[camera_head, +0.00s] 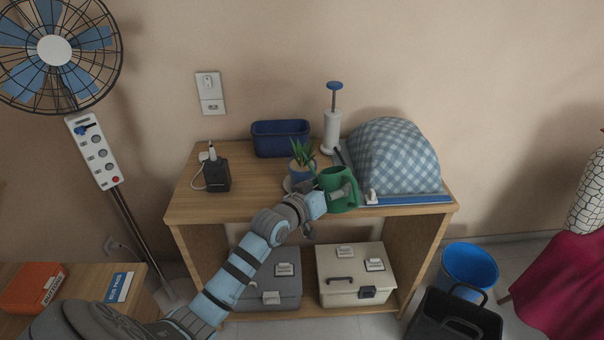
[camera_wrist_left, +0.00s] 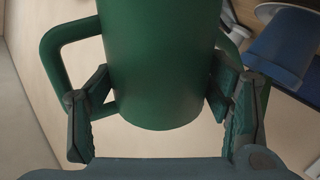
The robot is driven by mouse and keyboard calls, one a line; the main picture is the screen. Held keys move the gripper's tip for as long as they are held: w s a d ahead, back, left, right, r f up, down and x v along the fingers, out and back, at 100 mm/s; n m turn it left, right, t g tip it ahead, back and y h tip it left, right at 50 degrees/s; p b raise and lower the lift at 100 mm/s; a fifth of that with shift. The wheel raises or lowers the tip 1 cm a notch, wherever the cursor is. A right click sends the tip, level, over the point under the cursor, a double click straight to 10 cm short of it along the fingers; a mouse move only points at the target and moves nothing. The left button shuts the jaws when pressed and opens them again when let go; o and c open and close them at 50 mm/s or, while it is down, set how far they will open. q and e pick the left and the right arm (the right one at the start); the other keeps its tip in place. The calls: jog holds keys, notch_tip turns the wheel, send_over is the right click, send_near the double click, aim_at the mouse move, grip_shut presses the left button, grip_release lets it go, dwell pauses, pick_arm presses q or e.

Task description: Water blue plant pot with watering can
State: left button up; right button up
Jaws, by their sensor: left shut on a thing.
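The green watering can (camera_head: 341,185) is at the front of the wooden table, to the right of the plant pot. My left gripper (camera_head: 325,199) is shut on its body; in the left wrist view the fingers (camera_wrist_left: 160,100) press on both sides of the green can (camera_wrist_left: 160,50). I cannot tell whether the can's base touches the tabletop. The blue plant pot (camera_head: 301,171) holds a spiky green plant (camera_head: 302,152) and stands on a pale saucer, just behind my gripper. The can's spout is not clear. My right gripper is out of view.
On the table (camera_head: 250,208) are a dark blue planter (camera_head: 281,138), a white pump (camera_head: 332,131), a checkered dome (camera_head: 394,158) on a blue base and a black charger (camera_head: 216,176). Two cases sit on the shelf below. A blue bin (camera_head: 469,267) stands at the right.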

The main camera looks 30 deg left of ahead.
pick_arm(q)
jog(key=shift+r, duration=0.15)
jog(key=shift+r+n+p, duration=0.3)
jog(key=shift+r+p, duration=0.2)
jog(key=shift+p, duration=0.65)
jog(key=shift+r, duration=0.1)
dwell(0.4)
jog(key=shift+w+a+r+n+g+h+p, duration=0.1)
jog(key=shift+r+n+g+h+p, duration=0.35)
jog(key=shift+p, duration=0.6)
jog(key=shift+r, duration=0.1)
dwell(0.6)
